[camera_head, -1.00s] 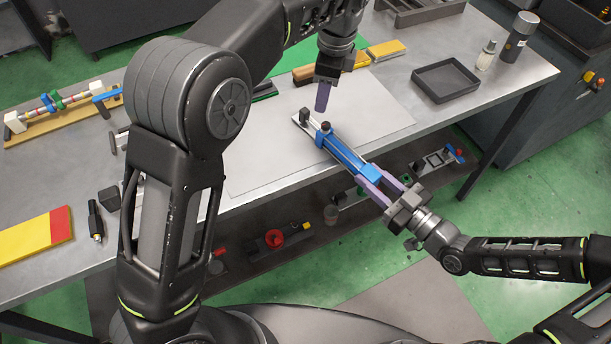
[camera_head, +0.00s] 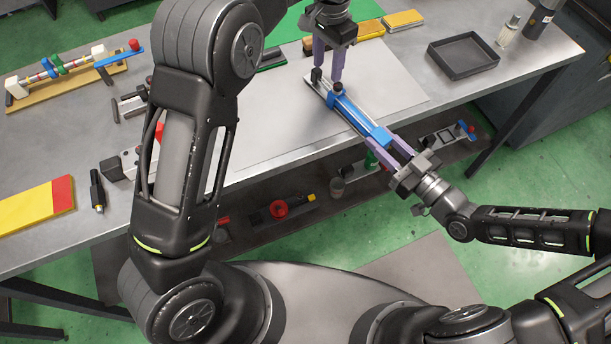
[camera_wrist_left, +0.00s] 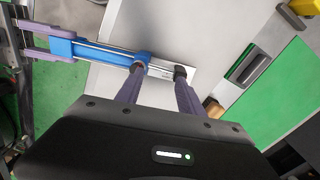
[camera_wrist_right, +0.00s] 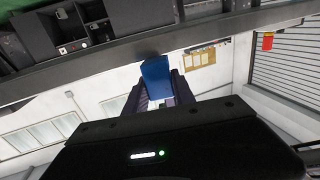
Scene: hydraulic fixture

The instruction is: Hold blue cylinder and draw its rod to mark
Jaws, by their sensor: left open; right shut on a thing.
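The blue cylinder (camera_head: 357,114) lies slantwise over the front edge of the bench, with a pale strip at its far end. My right gripper (camera_head: 384,143) is shut on its near end; the blue end also shows between the fingers in the right wrist view (camera_wrist_right: 156,78). My left gripper (camera_head: 328,78) is open above the far end, fingers pointing down. In the left wrist view one fingertip is by the blue end collar (camera_wrist_left: 141,60) and the other by the black rod end (camera_wrist_left: 180,71). I cannot tell whether either touches. The mark is not clear.
A light grey mat (camera_head: 275,115) covers the middle of the bench. A dark tray (camera_head: 463,56) is at the back right. A yellow and red block (camera_head: 35,213) lies at the left. A rig on a wooden base (camera_head: 68,80) stands at the back left. A shelf below holds several parts.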

